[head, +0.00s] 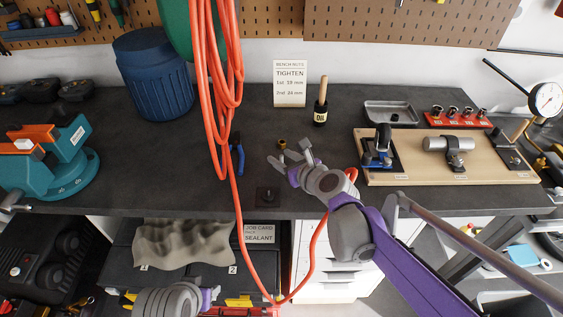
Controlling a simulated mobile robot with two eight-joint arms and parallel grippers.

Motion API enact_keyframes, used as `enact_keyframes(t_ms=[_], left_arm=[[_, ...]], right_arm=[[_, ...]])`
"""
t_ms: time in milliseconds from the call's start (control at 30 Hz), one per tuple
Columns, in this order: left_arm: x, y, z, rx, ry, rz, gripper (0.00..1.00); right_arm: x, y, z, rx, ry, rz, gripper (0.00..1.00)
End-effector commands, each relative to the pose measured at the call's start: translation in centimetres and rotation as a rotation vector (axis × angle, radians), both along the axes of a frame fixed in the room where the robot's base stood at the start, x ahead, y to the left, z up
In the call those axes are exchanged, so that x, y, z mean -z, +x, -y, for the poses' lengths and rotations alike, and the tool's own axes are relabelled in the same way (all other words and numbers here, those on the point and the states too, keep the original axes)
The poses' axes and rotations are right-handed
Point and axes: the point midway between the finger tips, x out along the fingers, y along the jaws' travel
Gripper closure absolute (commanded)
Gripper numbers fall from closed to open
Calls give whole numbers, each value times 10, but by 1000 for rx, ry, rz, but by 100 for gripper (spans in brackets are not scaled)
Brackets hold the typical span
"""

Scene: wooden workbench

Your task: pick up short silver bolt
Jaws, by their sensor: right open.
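My right gripper (288,160) is over the dark workbench top, just left of its grey and purple wrist. Its fingers are apart, and I see nothing between them. A small brass-coloured fitting (282,144) lies just behind the fingers. A small dark square plate (268,197) with a little stud lies in front of them, near the bench's front edge. I cannot make out a short silver bolt for certain; the gripper may hide it.
An orange hose (226,150) hangs across the bench left of my right gripper, beside blue-handled pliers (238,158). A wooden fixture board (400,172) and a metal tray (391,113) are right. A teal vise (58,165) is left.

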Motion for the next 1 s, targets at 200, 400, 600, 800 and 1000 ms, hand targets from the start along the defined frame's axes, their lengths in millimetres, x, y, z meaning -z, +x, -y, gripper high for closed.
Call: enact_keyframes(t_ms=[200,400,600,800,1000], left_arm=[[-1,0,0,0,0,0,50],[-1,0,0,0,0,0,50],[-1,0,0,0,0,0,50],[-1,0,0,0,0,0,50],[-1,0,0,0,0,0,50]], right_arm=[[13,27,-12,-1,0,0,51],[18,37,-17,-1,0,0,51],[18,36,-17,0,-1,0,54],[18,36,-17,0,-1,0,90],[18,36,-17,0,-1,0,100]])
